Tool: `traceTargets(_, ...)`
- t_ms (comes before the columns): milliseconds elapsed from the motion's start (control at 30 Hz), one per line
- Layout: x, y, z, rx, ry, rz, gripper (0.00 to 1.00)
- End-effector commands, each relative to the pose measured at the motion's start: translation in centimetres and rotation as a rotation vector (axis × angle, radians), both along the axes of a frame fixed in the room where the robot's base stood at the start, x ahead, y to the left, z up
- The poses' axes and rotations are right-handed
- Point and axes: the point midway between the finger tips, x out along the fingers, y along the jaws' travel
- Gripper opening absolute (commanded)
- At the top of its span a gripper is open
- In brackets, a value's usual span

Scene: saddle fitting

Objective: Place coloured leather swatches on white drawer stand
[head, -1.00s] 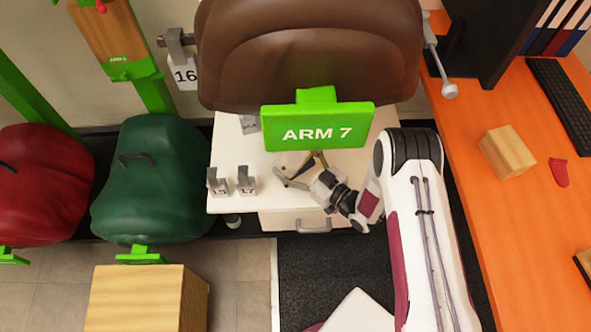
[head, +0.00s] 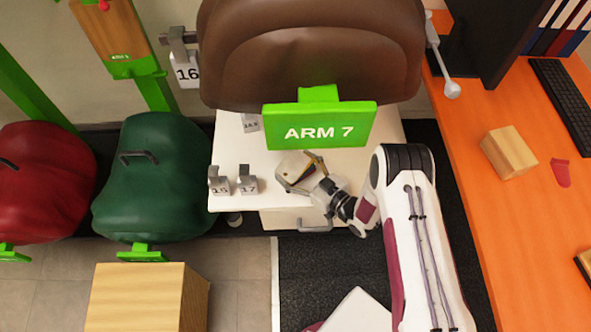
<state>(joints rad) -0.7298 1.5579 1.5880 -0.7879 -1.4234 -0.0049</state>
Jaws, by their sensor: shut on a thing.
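The white drawer stand (head: 235,150) is under the big brown saddle, its top partly hidden by the saddle and the ARM 7 sign. My gripper (head: 299,177) is over the stand's top, near its middle front. It is shut on a small bundle of swatches (head: 293,164), with a tan face and yellow and dark edges showing. I cannot tell whether the bundle touches the top. A red swatch (head: 561,172) lies on the orange desk at the right, apart from my gripper.
A wooden block (head: 508,152) sits on the orange desk (head: 490,95). A green saddle (head: 150,185) is at left.

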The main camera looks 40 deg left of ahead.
Motion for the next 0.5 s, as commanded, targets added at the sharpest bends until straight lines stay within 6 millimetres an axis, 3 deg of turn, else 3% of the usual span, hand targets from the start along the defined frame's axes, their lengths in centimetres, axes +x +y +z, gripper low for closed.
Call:
traceTargets(200, 0.0, 0.0, -1.9, 0.001, 0.0, 0.0, 0.53)
traceTargets(500, 0.0, 0.0, -2.2, 0.001, -0.001, 0.0, 0.53)
